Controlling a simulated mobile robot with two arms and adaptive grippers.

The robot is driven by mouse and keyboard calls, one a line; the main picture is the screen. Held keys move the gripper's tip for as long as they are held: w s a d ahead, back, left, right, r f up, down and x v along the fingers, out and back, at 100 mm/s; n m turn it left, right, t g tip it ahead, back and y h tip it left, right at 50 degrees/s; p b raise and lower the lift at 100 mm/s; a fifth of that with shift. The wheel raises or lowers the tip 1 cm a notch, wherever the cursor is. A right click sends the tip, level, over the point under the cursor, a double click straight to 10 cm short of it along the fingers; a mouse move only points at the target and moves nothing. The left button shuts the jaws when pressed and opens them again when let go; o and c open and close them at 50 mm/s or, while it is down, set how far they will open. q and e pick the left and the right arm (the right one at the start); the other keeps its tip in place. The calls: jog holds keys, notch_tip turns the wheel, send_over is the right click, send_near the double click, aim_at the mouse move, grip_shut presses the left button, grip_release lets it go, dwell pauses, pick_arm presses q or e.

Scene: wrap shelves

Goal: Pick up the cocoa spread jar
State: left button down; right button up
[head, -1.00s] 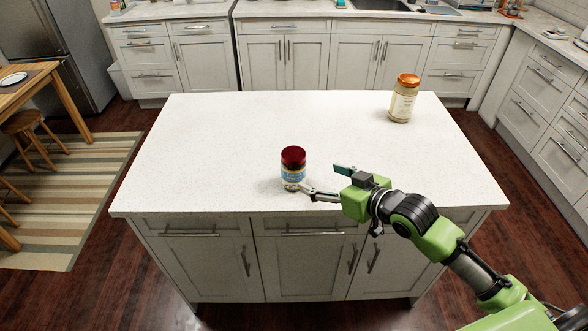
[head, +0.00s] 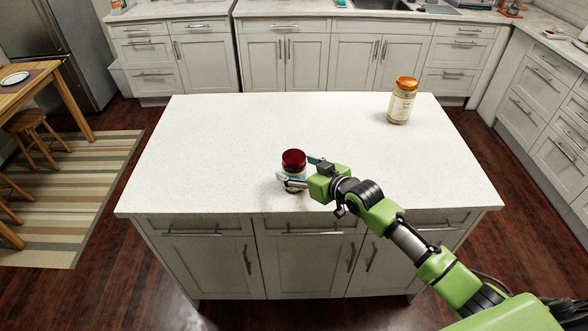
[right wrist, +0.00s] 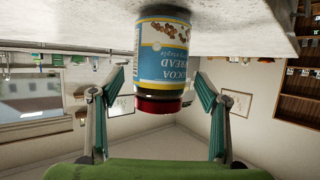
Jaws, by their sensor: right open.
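The cocoa spread jar (head: 293,160), with a dark red lid and a blue and white label, stands upright on the white island top (head: 240,130) near its front edge. In the right wrist view the jar (right wrist: 163,60) appears upside down, its label reading cocoa spread. My right gripper (head: 302,173) is at the jar from the right, its fingers spread on either side of it. In the right wrist view the open fingers (right wrist: 160,92) show gaps on both sides of the jar. My left gripper is out of view.
A second jar (head: 401,100) with an orange lid and pale contents stands at the island's back right. The rest of the island top is clear. White cabinets (head: 380,62) line the back and right. A wooden table (head: 45,85) is at far left.

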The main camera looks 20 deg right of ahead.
jog(key=shift+x, duration=1.1)
jog(key=shift+c, duration=0.3)
jog(key=c, duration=1.2)
jog(key=shift+r, duration=0.15)
jog(key=c, duration=0.5)
jog(key=shift+r, duration=0.15)
